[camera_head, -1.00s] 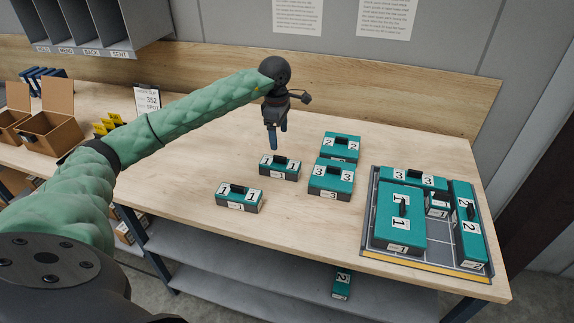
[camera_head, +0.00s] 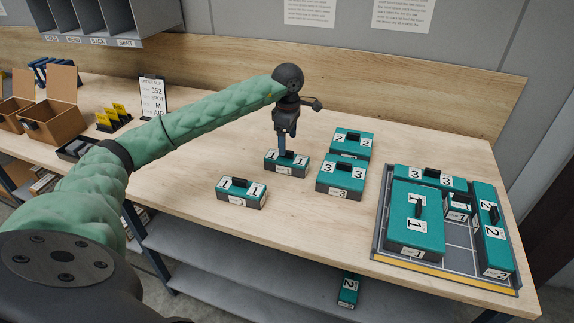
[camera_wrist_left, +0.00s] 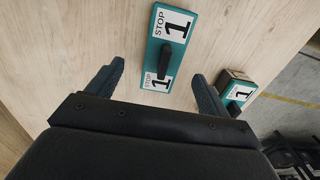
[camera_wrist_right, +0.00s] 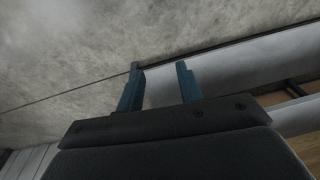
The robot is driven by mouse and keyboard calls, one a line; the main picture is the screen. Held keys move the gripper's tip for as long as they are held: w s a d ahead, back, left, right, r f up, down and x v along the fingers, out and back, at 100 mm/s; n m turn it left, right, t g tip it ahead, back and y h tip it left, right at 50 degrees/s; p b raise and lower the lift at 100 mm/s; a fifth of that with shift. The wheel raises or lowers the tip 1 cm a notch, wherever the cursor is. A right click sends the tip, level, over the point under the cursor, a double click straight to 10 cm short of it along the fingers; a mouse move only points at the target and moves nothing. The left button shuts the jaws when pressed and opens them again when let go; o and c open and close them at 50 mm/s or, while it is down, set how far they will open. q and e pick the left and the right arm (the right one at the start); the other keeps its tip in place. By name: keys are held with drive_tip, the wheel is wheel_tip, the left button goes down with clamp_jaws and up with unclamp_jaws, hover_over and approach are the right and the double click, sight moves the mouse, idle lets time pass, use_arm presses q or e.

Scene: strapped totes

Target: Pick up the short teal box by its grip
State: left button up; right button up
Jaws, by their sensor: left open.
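A short teal box (camera_head: 287,170) marked 1, with a dark grip on top, stands on the wooden table. My left gripper (camera_head: 286,149) is open just above it, fingers pointing down. In the left wrist view this box (camera_wrist_left: 158,66) and its grip lie between and beyond the spread fingertips (camera_wrist_left: 160,72); I see no contact with the grip. A second short teal box (camera_head: 241,199) marked 1 stands nearer the front edge and partly shows in the left wrist view (camera_wrist_left: 240,88). My right gripper (camera_wrist_right: 160,68) is open and empty, away from the table.
Teal boxes marked 2 (camera_head: 351,144) and 3 (camera_head: 341,177) stand to the right. A tray (camera_head: 446,273) at the right holds several teal boxes. Another teal box (camera_head: 348,290) lies on the lower shelf. Cardboard boxes (camera_head: 56,120) and a slip stand (camera_head: 154,96) are at left.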

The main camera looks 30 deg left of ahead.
sight(285, 157)
use_arm(q)
wheel_tip(285, 157, down, 2)
drive_tip(key=shift+s+p, duration=0.15)
drive_tip(key=shift+p, duration=0.25)
drive_tip(key=f+p, duration=0.1)
drive_tip(key=f, duration=0.2)
drive_tip(key=f+p, duration=0.1)
drive_tip(key=f, duration=0.1)
drive_tip(key=shift+s+a+p, duration=0.15)
drive_tip(key=shift+s+p, duration=0.1)
drive_tip(key=shift+p, duration=0.05)
use_arm(e)
wheel_tip(285, 157, down, 14)
drive_tip(key=s+d, duration=0.1)
drive_tip(key=s, duration=0.1)
drive_tip(key=shift+s+d, duration=0.2)
drive_tip(key=shift+d, duration=0.05)
use_arm(q)
drive_tip(key=c, duration=1.3)
drive_tip(key=shift+o, duration=0.2)
drive_tip(key=shift+r, duration=0.2)
